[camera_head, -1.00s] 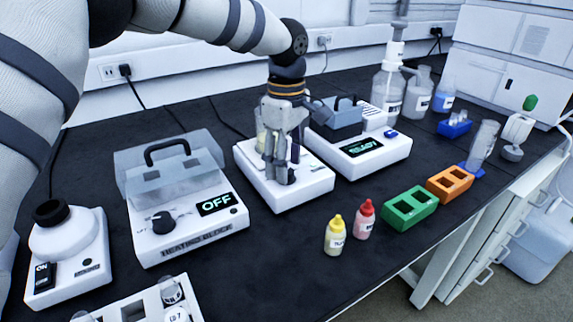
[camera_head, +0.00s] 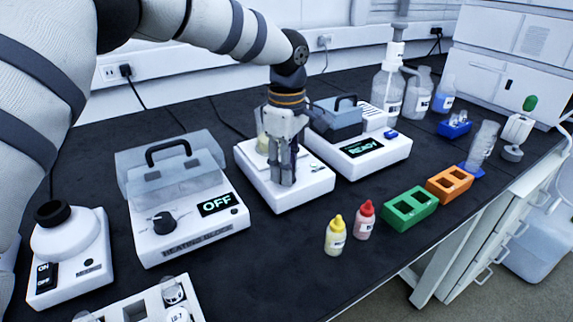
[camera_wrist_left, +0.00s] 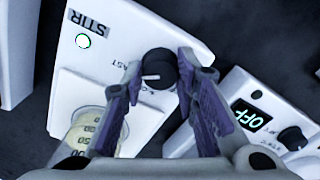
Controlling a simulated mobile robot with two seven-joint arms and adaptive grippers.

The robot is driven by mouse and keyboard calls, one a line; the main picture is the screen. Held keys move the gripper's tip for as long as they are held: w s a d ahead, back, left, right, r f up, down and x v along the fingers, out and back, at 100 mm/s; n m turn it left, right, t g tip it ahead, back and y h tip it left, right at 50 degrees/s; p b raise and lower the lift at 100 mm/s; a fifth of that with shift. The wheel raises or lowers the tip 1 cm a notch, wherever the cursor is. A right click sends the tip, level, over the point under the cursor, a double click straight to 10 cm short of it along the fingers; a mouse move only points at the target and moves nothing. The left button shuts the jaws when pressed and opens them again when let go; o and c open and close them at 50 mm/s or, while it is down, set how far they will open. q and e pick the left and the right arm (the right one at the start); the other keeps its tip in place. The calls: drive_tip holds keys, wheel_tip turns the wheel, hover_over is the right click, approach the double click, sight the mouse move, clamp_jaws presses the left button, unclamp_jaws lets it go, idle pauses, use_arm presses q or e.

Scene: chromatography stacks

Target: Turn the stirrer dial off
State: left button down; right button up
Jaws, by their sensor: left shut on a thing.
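The stirrer (camera_head: 318,183) is a white box in the middle of the bench in the head view. In the left wrist view the stirrer (camera_wrist_left: 118,38) shows a STIR label, a lit green-white indicator (camera_wrist_left: 83,41) and a black dial (camera_wrist_left: 158,70) with a white pointer mark. My left gripper (camera_head: 283,181) points down over the stirrer's front. It is shut on the dial, with one finger on each side. In the head view the fingers hide the dial. A beaker (camera_wrist_left: 88,128) with pale yellow liquid stands on the stirrer plate. My right gripper is not in view.
A heating block (camera_head: 190,220) reading OFF stands left of the stirrer, and a device (camera_head: 375,160) reading READY stands close on its right. Yellow (camera_head: 335,236) and red-capped (camera_head: 364,220) bottles stand in front, near green (camera_head: 410,209) and orange (camera_head: 449,184) racks.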

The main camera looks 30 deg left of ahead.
use_arm(q)
drive_tip(key=n+p, duration=0.1)
drive_tip(key=n, duration=0.4)
drive_tip(key=shift+r, duration=0.15)
drive_tip(key=n+p, duration=0.1)
drive_tip(key=n, duration=0.5)
drive_tip(key=shift+p, duration=0.35)
drive_tip(key=n+p, duration=0.1)
drive_tip(key=n, duration=0.5)
drive_tip(key=shift+n, duration=0.3)
drive_tip(key=n, duration=0.5)
drive_tip(key=shift+p, duration=0.3)
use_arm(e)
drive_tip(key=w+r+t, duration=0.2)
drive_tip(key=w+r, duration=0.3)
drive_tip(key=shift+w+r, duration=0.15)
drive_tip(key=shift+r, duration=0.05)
use_arm(q)
drive_tip(key=shift+n, duration=0.5)
drive_tip(key=c, duration=1.2)
unclamp_jaws()
drive_tip(key=shift+c, duration=0.2)
